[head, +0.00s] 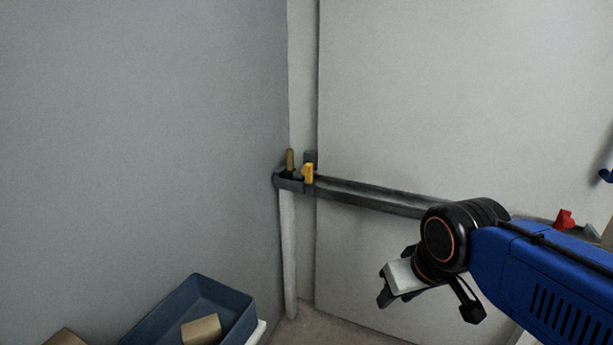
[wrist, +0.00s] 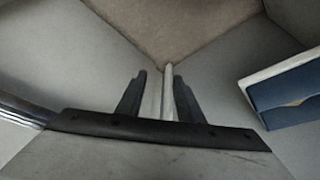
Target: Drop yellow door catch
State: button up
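A small yellow piece, which looks like the yellow door catch (head: 308,173), sits at the left end of the dark rail (head: 365,197) on the back wall, near the corner. It stands beside a brown-yellow upright piece (head: 290,160) and a dark piece. My gripper (head: 428,300) is in front of the back wall, below the rail and right of the yellow piece, well apart from it. Its fingers are spread, with nothing seen between them. In the wrist view my gripper (wrist: 160,82) points down toward the floor corner, and the yellow catch does not show.
A blue bin (head: 238,325) with a tan block (head: 201,330) stands at the lower left; the bin also shows in the wrist view (wrist: 295,98). A red piece (head: 564,219) lies at the right, behind my arm. A pale upright post (head: 288,250) stands in the corner.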

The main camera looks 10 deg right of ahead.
jog(key=shift+w+r, duration=0.1)
jog(key=c, duration=0.5)
jog(key=w+a+r+n, duration=0.1)
jog(key=w+r, duration=0.2)
jog(key=w, duration=0.2)
jog(key=w+a+r+n, duration=0.1)
jog(key=w+r, duration=0.3)
jog(key=w, duration=0.1)
jog(key=w+a+r+n+t, duration=0.1)
jog(key=w+r+n, duration=0.1)
jog(key=w+r, duration=0.2)
jog(key=shift+w+a, duration=0.1)
jog(key=shift+w, duration=0.4)
grip_shut()
jog(key=w+a+r+n, duration=0.2)
jog(key=w+a+r, duration=0.2)
jog(key=w, duration=0.4)
jog(key=w+a+r+n+t, duration=0.1)
jog(key=w+a+r, duration=0.3)
jog(key=w, duration=0.4)
jog(key=shift+w+a+r+n, duration=0.2)
jog(key=shift+a+n, duration=0.35)
jog(key=shift+n, duration=0.25)
jog(key=shift+f, duration=0.1)
